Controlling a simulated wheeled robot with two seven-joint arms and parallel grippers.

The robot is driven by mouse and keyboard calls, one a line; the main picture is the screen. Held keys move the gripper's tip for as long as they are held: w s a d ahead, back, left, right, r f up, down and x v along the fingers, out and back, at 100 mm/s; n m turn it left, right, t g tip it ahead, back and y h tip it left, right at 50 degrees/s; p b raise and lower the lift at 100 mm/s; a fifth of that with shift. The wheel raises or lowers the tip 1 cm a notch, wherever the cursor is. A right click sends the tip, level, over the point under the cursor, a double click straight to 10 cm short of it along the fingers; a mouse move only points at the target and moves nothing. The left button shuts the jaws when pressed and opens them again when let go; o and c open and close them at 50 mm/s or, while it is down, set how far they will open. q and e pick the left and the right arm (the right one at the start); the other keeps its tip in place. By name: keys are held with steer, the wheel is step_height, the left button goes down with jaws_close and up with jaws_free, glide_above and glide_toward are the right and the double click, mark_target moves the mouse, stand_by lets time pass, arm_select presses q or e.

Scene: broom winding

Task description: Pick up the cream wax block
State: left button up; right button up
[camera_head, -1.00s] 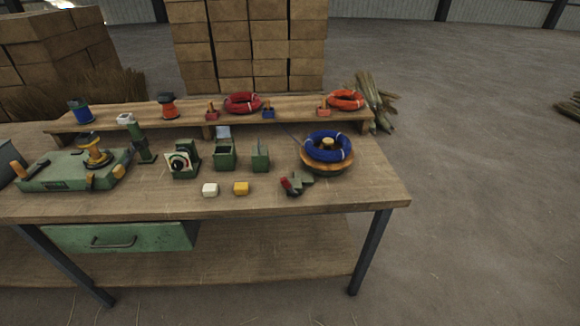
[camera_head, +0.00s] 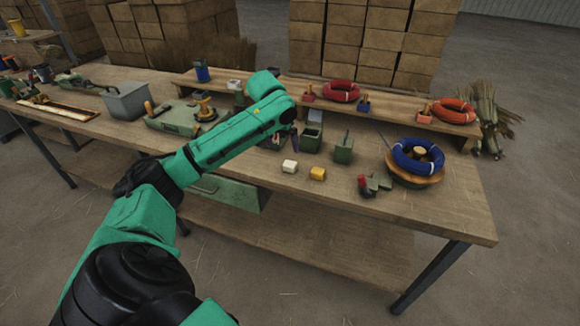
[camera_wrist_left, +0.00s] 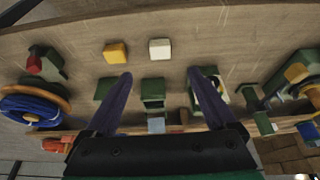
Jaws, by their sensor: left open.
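The cream wax block (camera_head: 290,166) sits on the workbench, just left of a yellow block (camera_head: 318,173). In the left wrist view the cream block (camera_wrist_left: 160,49) lies beyond the fingertips, between their two lines and clear of both. My left gripper (camera_wrist_left: 160,75) is open and empty, with its two dark fingers spread over the bench. In the head view the left gripper (camera_head: 284,138) is above the bench, behind the cream block and partly hidden by my forearm. My right gripper is in neither view.
Green open boxes (camera_head: 312,138) stand behind the blocks, below the gripper. A red-handled green tool (camera_head: 373,184) and a blue coil (camera_head: 418,156) on a round wooden base lie to the right. The bench front (camera_head: 330,205) is clear.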

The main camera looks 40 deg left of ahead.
mark_target(289, 165)
arm_select(q)
steer(key=p+x, duration=0.1)
steer(key=x, duration=1.2)
steer(key=shift+a, duration=0.1)
steer(key=shift+s+r, duration=0.1)
jaws_close()
